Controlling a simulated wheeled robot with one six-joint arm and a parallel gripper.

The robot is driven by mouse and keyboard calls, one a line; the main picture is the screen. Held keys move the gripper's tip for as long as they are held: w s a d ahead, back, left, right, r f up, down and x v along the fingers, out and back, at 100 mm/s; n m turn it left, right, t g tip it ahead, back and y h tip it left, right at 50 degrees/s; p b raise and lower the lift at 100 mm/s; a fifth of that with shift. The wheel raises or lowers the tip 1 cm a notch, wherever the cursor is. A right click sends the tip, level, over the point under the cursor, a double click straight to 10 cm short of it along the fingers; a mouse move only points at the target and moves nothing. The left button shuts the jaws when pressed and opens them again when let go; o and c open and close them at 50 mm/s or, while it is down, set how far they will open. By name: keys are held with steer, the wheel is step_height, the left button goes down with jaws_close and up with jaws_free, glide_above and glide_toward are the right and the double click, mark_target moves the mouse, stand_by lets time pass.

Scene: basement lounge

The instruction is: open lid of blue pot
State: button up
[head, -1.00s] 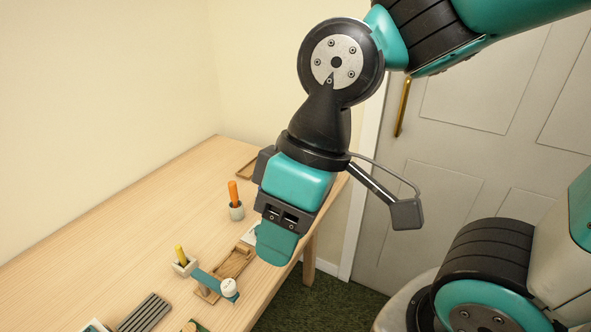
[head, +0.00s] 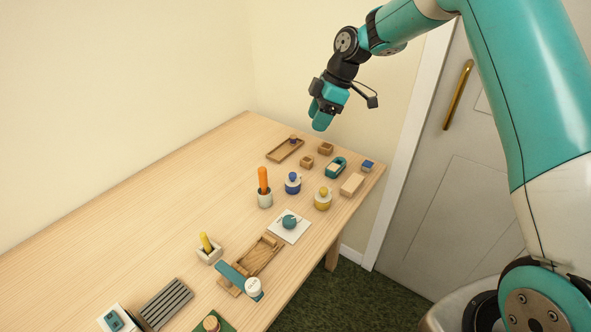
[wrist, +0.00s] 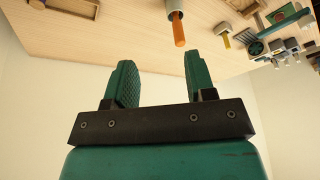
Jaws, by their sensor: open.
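The blue pot (head: 293,184) stands upright on the wooden table, a small round pot with a blue lid and knob on top. Its lid is on. My gripper (head: 321,122) is in the air above the far end of the table, beyond and higher than the pot, touching nothing. In the wrist view its two green fingers (wrist: 155,68) are apart with nothing between them. I cannot make out the blue pot in the wrist view.
A white cup with an orange stick (head: 264,190) stands left of the pot, a yellow-lidded pot (head: 323,199) right of it. A teal knob on a white plate (head: 289,225) is in front. Wooden boxes and a tray (head: 285,150) lie behind. The table's left side is bare.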

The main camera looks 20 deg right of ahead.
mark_target(293, 174)
steer(key=shift+n, duration=0.3)
steer(key=p+x, duration=0.1)
steer(key=x, duration=0.5)
steer(key=w+d+x, duration=0.1)
steer(key=x, duration=0.5)
steer(key=p+x, duration=0.1)
steer(key=x, duration=0.5)
steer(key=shift+w+d+f+p, duration=0.25)
steer(key=shift+w+f+p, duration=0.05)
steer(key=shift+f, duration=0.25)
steer(key=c, duration=0.9)
